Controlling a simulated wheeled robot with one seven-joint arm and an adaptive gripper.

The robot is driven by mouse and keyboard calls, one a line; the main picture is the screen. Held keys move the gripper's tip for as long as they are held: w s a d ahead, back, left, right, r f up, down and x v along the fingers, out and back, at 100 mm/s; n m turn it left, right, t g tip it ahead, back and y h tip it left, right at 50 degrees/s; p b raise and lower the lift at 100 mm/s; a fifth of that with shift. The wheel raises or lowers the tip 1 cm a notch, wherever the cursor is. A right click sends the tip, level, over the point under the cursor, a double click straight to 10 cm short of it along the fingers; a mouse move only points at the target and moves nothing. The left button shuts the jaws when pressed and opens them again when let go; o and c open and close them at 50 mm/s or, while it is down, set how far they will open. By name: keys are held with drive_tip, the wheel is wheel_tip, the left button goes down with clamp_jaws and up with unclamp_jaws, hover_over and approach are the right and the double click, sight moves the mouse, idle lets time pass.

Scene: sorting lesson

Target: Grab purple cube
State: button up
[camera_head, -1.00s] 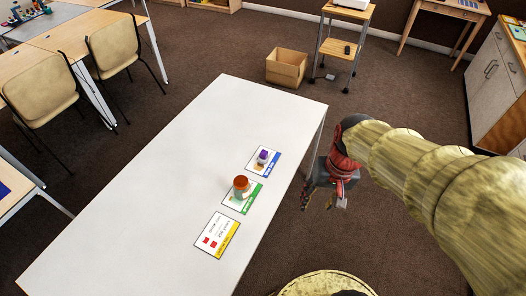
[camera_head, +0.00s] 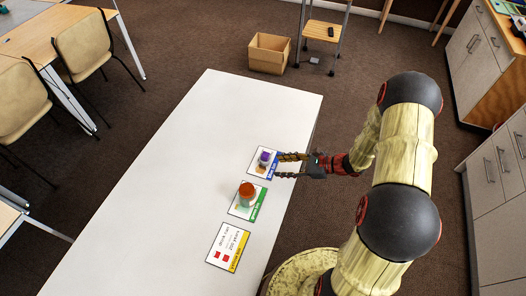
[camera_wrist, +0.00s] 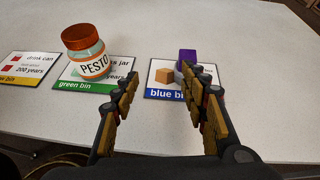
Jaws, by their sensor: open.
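The purple cube (camera_head: 264,156) rests at the blue-edged card (camera_head: 254,168) on the white table, atop or against something pale that I cannot make out. In the wrist view my gripper's two fingers (camera_wrist: 198,82) point forward over the blue bin card (camera_wrist: 160,92), apart from each other.
A pesto jar with an orange lid (camera_head: 247,192) stands on the green bin card (camera_head: 240,212), beside the blue one. A yellow bin card (camera_head: 228,246) lies nearer. The rest of the white table (camera_head: 150,210) is bare. A cardboard box (camera_head: 270,53) is on the floor beyond.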

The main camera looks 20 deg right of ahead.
sight(265, 154)
drive_tip(key=shift+m+t, duration=0.6)
drive_tip(key=shift+t, duration=0.1)
drive_tip(key=w+a, duration=0.1)
drive_tip(key=w, duration=0.1)
drive_tip(key=w+a+f+b, duration=0.1)
drive_tip(key=w, duration=0.1)
drive_tip(key=w+a+b, duration=0.1)
drive_tip(key=w, duration=0.2)
drive_tip(key=shift+w+a+f, duration=0.1)
drive_tip(key=shift+a+f, duration=0.05)
drive_tip(key=shift+f, duration=0.1)
drive_tip(key=shift+w+a, duration=0.3)
drive_tip(key=shift+a, duration=0.05)
drive_tip(key=shift+c, duration=0.3)
drive_tip(key=c, duration=1)
